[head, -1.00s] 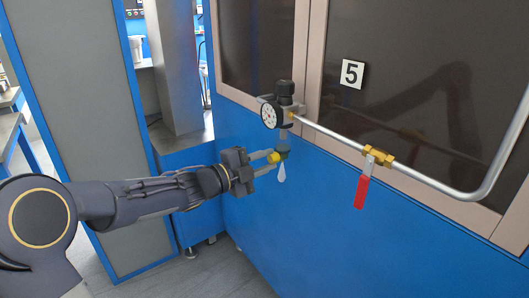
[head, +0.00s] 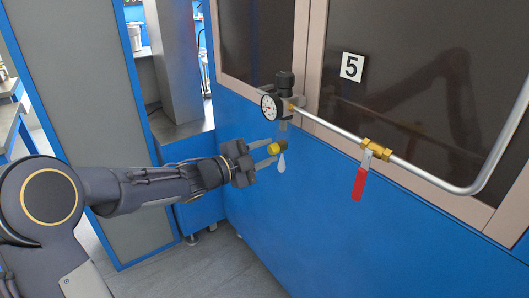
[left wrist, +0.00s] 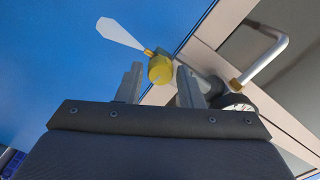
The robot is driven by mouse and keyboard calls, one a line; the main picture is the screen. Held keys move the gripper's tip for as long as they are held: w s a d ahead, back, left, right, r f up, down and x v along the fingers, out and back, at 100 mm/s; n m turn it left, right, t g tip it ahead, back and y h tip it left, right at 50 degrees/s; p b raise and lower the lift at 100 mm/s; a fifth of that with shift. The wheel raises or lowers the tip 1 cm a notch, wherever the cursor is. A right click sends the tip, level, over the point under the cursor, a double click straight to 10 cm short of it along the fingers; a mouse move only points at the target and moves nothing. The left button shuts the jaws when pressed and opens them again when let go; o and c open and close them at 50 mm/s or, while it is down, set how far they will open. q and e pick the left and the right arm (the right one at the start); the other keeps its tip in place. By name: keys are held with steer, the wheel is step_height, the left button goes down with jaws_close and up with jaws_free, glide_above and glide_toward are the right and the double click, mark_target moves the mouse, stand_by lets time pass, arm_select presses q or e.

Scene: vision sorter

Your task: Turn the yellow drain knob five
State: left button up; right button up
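The yellow drain knob (head: 278,149) sits low under the gauge unit, in front of the blue panel. A white drop-shaped tag (head: 282,163) hangs just below it. My left gripper (head: 272,151) is open, its two fingers reaching toward the knob from the left. In the left wrist view the yellow knob (left wrist: 160,69) shows between and just beyond the two separated fingertips, with a gap on each side. The white tag (left wrist: 119,33) points up and left there. My right gripper is not in view.
A round gauge (head: 268,107) with a black-topped regulator (head: 285,88) stands just above the knob. A silver pipe (head: 335,131) runs right to a brass valve (head: 376,149) with a red handle (head: 359,185). The blue panel (head: 300,220) below is clear.

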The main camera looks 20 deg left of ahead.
arm_select(q)
steer(key=shift+o, duration=1.1)
steer(key=v, duration=0.8)
steer(key=shift+p, duration=0.35)
